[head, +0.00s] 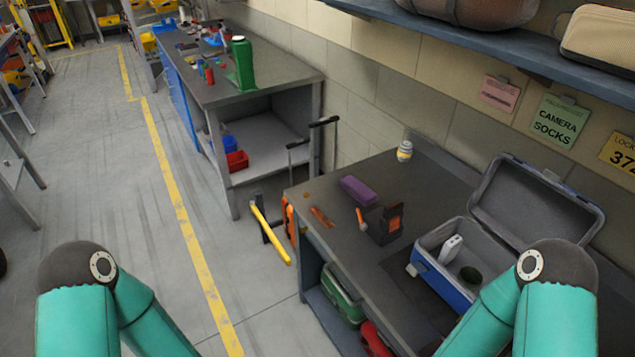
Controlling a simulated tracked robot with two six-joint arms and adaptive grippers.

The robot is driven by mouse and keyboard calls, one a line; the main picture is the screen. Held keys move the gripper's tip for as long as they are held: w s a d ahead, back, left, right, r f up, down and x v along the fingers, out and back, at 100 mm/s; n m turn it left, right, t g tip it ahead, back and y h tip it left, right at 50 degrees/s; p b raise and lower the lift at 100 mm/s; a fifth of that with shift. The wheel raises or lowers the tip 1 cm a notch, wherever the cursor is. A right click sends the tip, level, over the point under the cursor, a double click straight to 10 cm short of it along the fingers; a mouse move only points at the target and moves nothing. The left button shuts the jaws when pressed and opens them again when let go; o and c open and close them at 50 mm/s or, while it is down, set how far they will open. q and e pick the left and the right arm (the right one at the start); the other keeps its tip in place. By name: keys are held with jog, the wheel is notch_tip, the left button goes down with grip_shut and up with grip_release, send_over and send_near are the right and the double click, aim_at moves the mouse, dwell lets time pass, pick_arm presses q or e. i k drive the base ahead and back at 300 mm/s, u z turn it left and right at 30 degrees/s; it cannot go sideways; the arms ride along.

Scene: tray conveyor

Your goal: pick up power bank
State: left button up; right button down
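I cannot tell for sure which thing is the power bank. A white, rounded oblong item (450,249) stands tilted inside the open blue cooler (447,285), next to a dark green round item (470,276). A purple block (358,191) lies on the dark workbench (337,231) to the left of the cooler. Only the teal upper links of my two arms show, at the bottom left and bottom right. Both grippers are out of the picture. My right arm covers part of the cooler's front right.
A black and orange box (388,223), small orange-handled tools (321,217) and a striped jar (404,151) are on the bench. A shelf (480,40) overhangs the back right. A second bench (260,95) stands farther back.

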aim_at(450, 251)
jog(key=u, duration=1.35)
jog(key=i, duration=0.1)
jog(key=z, duration=2.65)
